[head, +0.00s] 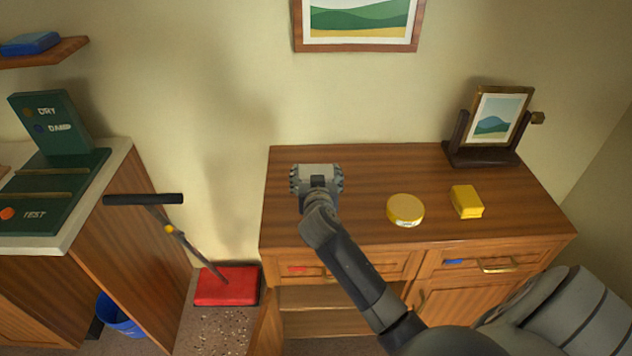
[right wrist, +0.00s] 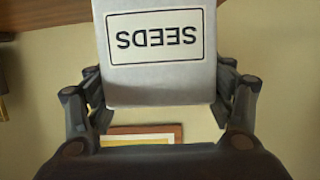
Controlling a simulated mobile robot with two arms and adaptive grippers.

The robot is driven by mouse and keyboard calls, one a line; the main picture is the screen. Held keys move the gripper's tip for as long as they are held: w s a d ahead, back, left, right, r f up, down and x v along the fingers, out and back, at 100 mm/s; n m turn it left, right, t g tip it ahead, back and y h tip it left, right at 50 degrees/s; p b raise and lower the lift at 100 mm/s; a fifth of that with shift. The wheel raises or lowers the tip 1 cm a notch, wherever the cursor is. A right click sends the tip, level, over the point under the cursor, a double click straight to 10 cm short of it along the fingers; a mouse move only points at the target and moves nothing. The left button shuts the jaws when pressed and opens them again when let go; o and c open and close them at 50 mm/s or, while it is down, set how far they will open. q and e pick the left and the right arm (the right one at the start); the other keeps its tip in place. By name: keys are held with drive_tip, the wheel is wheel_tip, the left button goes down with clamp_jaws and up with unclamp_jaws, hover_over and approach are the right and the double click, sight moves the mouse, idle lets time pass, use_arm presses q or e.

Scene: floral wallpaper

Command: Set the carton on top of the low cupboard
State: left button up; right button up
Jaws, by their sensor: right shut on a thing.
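The carton (right wrist: 160,60) is pale grey-white with a boxed label reading SEEDS, upside down in the right wrist view. My right gripper (head: 316,182) is shut on it, one finger on each side. In the head view the gripper is over the left back part of the low cupboard's (head: 370,170) brown wooden top and mostly hides the carton. The carton's far end is cut off in the wrist view, so I cannot tell whether it touches the top. My left gripper is not in view.
A round yellow tin (head: 405,209), a yellow box (head: 466,201) and a framed picture on a dark stand (head: 490,130) occupy the cupboard's right half. A red-based upright tool (head: 228,286) stands left of it. The cupboard top around the gripper is clear.

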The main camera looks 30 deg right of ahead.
wheel_tip(320, 180, down, 2)
drive_tip(key=shift+f, duration=0.3)
drive_tip(key=shift+f, duration=0.1)
drive_tip(key=o, duration=1.3)
drive_tip(key=shift+s, duration=0.1)
drive_tip(key=shift+s+a, duration=0.2)
drive_tip(key=b+v, duration=0.1)
drive_tip(key=v, duration=1)
drive_tip(key=shift+s+r, duration=0.2)
drive_tip(key=shift+s, duration=0.05)
